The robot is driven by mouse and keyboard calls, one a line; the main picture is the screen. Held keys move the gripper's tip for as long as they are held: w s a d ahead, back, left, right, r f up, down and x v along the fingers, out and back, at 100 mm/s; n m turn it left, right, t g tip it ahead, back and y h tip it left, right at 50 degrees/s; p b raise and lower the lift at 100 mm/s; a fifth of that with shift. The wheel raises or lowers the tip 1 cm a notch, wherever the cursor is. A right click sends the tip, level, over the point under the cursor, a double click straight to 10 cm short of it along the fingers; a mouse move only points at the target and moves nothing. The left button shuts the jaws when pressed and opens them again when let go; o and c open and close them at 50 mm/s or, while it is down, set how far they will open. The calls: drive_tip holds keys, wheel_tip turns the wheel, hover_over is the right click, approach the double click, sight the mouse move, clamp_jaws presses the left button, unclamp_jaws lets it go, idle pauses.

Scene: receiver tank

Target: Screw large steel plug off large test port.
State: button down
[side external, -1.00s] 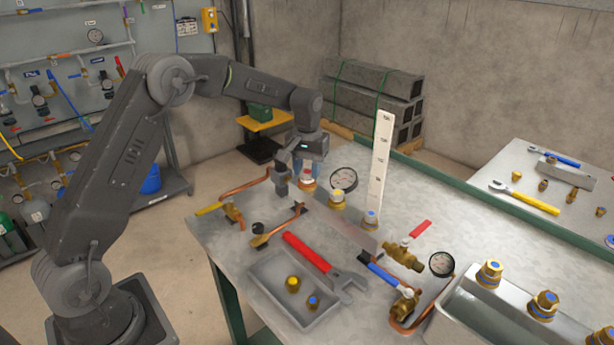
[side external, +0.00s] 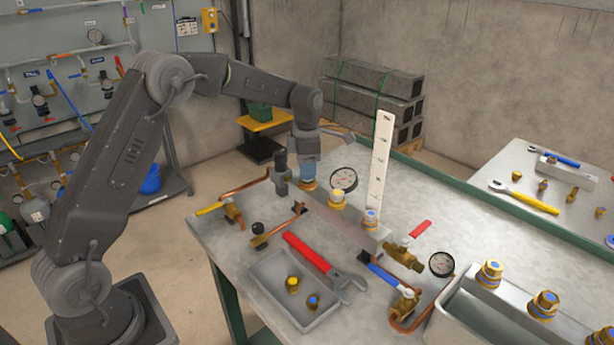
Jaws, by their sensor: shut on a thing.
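My gripper (side external: 307,176) points down at the back left of the workbench, over the leftmost port in the row. It is shut on the large steel plug, which is mostly hidden by the fingers and wrist. The large test port (side external: 309,186) shows only as a brass-coloured ring just below the fingers. I cannot tell from this view whether the plug is still seated in the port or how far it is turned.
Two capped brass ports (side external: 337,200) and (side external: 371,219) stand to the right, by a white upright scale (side external: 381,165). A grey tray (side external: 312,318) with two brass fittings and a red-handled wrench (side external: 312,254) lie in front.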

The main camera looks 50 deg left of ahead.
drive_tip(key=shift+r, duration=2.9)
